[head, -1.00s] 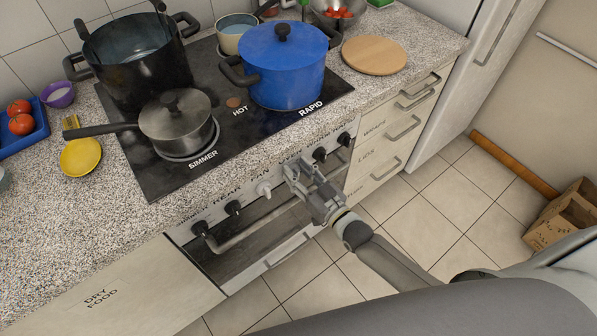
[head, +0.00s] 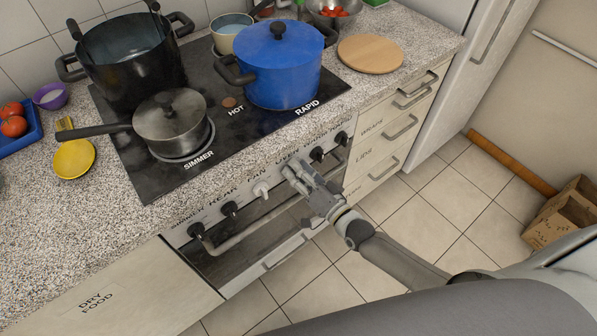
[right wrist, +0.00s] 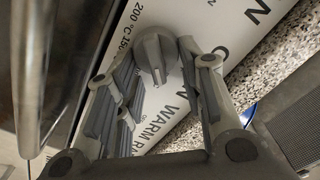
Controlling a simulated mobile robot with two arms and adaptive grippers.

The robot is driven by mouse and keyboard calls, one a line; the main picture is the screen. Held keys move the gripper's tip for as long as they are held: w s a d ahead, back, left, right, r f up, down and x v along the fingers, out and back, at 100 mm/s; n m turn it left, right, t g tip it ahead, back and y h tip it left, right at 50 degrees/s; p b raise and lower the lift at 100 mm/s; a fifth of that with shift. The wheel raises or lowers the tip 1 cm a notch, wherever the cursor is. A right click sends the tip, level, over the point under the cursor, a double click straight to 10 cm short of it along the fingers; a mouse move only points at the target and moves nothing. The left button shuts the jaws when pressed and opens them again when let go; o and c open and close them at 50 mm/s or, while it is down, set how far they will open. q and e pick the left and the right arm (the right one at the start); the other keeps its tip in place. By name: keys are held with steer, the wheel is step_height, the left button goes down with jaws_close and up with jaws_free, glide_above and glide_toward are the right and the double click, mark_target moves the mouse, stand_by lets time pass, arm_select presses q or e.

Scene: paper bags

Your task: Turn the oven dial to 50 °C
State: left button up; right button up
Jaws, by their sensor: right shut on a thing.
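The oven dial (right wrist: 154,58) is a grey knob on the white control panel, seen in the right wrist view between my right gripper's fingers (right wrist: 158,70). Printed marks beside it include "200 °C". Part of the lettering is hidden by the fingers, and I cannot tell which mark the dial points to. In the head view my right gripper (head: 291,174) reaches the oven's front panel (head: 243,196) and covers the dial. The gripper is shut on the dial. My left gripper is not in view.
A white knob (head: 261,190) is left of my gripper, and black knobs (head: 317,154) are on both sides. The oven handle (head: 240,238) runs below. Above are a blue pot (head: 280,75), a saucepan (head: 172,128) and a black pot (head: 125,65) on the hob.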

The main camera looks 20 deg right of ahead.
steer(key=shift+f+m, duration=0.1)
steer(key=shift+m, duration=0.2)
stand_by(0.4)
steer(key=o, duration=1)
steer(key=shift+s, duration=0.1)
steer(key=v, duration=1.2)
